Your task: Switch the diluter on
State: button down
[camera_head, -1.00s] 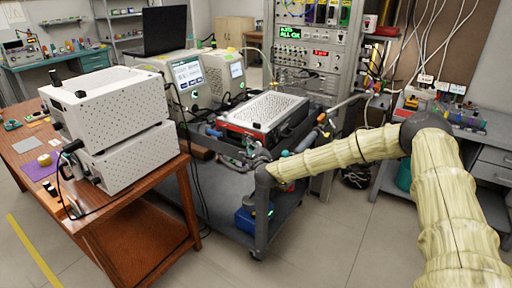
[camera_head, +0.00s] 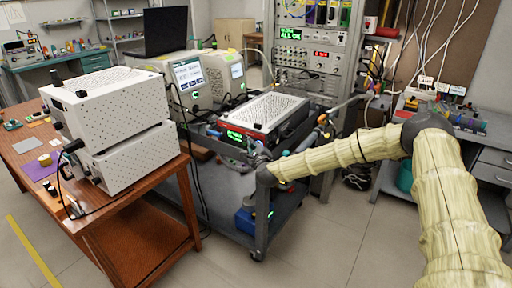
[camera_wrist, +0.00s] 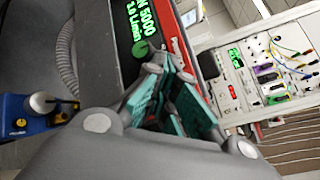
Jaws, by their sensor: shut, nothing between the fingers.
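A low box with a perforated white top and red-edged front (camera_head: 262,113) sits on the grey cart; I take it for the diluter, though I cannot read a name. Its front display (camera_head: 238,136) is lit green. In the wrist view the display (camera_wrist: 135,15) reads about "N 5000" and "1.0 l/min", tilted. A round green button (camera_wrist: 140,48) is beside the text. My gripper (camera_wrist: 168,72) is shut and empty, its teal-padded fingers close to the button. I cannot tell whether they touch it. In the head view my gripper (camera_head: 252,152) is small before the box front.
The grey cart (camera_head: 222,180) carries the box. Two stacked white perforated boxes (camera_head: 115,110) stand on the wooden table (camera_head: 150,195) at left. Screened instruments (camera_head: 188,78) stand behind. A rack (camera_head: 315,60) is at the back. A blue container (camera_head: 245,222) is on the lower shelf.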

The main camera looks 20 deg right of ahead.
jog(key=shift+d+f, duration=0.4)
jog(key=shift+d, duration=0.25)
jog(key=shift+s+a+f+b, duration=0.35)
jog(key=shift+s+a+f, duration=0.2)
jog(key=shift+s+a, duration=0.35)
jog(key=shift+a, duration=0.1)
jog(key=shift+s+a+r+b, duration=0.2)
jog(key=shift+s+a, duration=0.5)
jog(key=shift+a, duration=0.35)
jog(key=shift+s+a+r+b, duration=0.15)
jog(key=shift+s+a, duration=0.5)
jog(key=shift+a, duration=0.35)
